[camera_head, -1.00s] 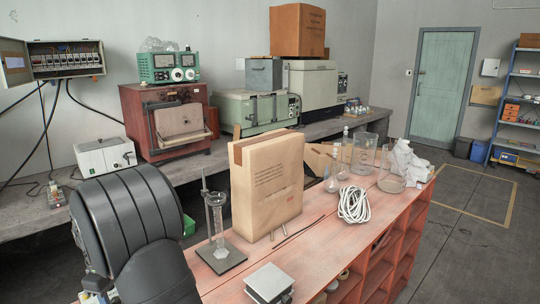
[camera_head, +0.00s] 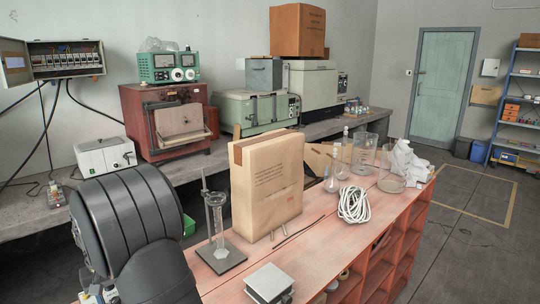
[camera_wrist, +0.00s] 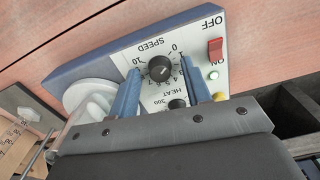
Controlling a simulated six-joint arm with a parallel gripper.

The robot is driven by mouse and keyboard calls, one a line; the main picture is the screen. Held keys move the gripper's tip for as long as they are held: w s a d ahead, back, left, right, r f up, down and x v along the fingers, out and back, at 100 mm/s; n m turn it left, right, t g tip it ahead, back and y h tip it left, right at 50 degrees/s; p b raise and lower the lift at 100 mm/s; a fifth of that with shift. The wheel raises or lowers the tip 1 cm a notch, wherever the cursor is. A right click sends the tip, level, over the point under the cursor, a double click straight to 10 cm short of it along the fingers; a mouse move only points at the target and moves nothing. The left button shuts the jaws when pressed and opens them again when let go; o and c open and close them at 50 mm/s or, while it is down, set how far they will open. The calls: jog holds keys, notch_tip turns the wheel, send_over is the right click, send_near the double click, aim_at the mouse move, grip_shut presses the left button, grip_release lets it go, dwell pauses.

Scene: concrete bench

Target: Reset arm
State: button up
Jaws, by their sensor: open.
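My gripper (camera_wrist: 163,76) shows in the wrist view with its two blue fingers apart and nothing held between them. Beyond them is the sloped white front panel of a stirring hotplate (camera_wrist: 120,52), seen upside down. Its black SPEED knob (camera_wrist: 160,68) appears in the gap between the fingers, and I cannot tell the distance. The black HEAT knob (camera_wrist: 177,104) is partly hidden by the gripper body. In the head view my gripper is hidden.
The red bench (camera_head: 225,284) holds a cardboard box (camera_head: 266,185), a stand with a glass cylinder (camera_head: 218,225), a metal-topped jack (camera_head: 270,281), a white cable coil (camera_head: 354,204) and glassware (camera_head: 363,153). A round white part (camera_wrist: 90,97) lies left of the fingers in the wrist view.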

jog(key=m, duration=0.5)
dwell(0.4)
jog(key=o, duration=1.2)
jog(key=shift+o, duration=0.2)
jog(key=s+d+r+n+t+y, duration=0.2)
jog(key=d+r+t+y, duration=0.2)
jog(key=d+r+y, duration=0.1)
jog(key=shift+s+d+r+n, duration=0.25)
jog(key=shift+d+r+n, duration=0.05)
jog(key=shift+d+r, duration=0.1)
jog(key=s+d+r+n+t+y, duration=0.1)
jog(key=s+d+r+t, duration=0.15)
jog(key=d, duration=0.25)
jog(key=s+d+r+n+t+y, duration=0.1)
jog(key=d+r+t+y, duration=0.1)
jog(key=d+r+t, duration=0.3)
jog(key=w+a+f+g, duration=0.1)
jog(key=w+a+f, duration=0.4)
jog(key=w+f, duration=0.1)
jog(key=shift+w+f, duration=0.35)
jog(key=shift+w, duration=0.05)
jog(key=shift+g, duration=0.25)
